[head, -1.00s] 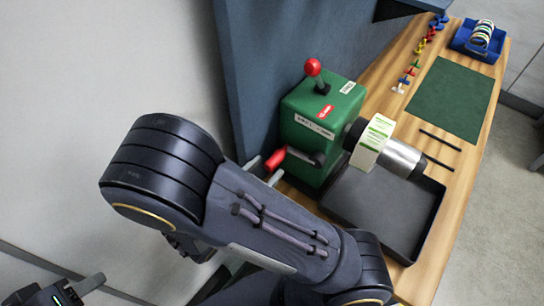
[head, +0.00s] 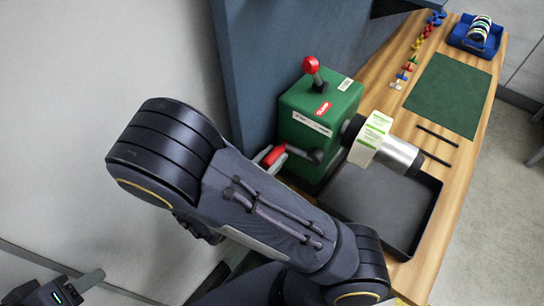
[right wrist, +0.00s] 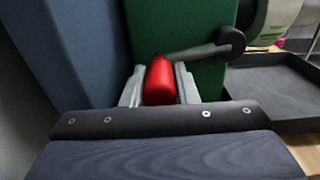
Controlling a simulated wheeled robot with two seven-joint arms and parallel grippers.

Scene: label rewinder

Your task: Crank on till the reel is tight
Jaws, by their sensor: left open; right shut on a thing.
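The green rewinder box (head: 300,140) stands on the wooden table with a red-knobbed lever (head: 312,66) on top. Its crank has a dark arm (head: 303,153) and a red handle (head: 273,155). My right gripper (right wrist: 160,85) is shut on the red handle, one finger on each side of it in the right wrist view. The label reel (head: 371,140), white with green print, sits on the silver spindle (head: 398,154). I cannot tell how tight it is wound. My left gripper (head: 70,287) is open and empty at the lower left, away from the machine.
A black tray (head: 425,222) lies under the spindle. A green mat (head: 447,95), two dark rods (head: 437,136), small coloured pieces (head: 411,60) and a blue bin (head: 459,42) of rolls lie further back. A blue panel (head: 245,90) stands close behind the machine.

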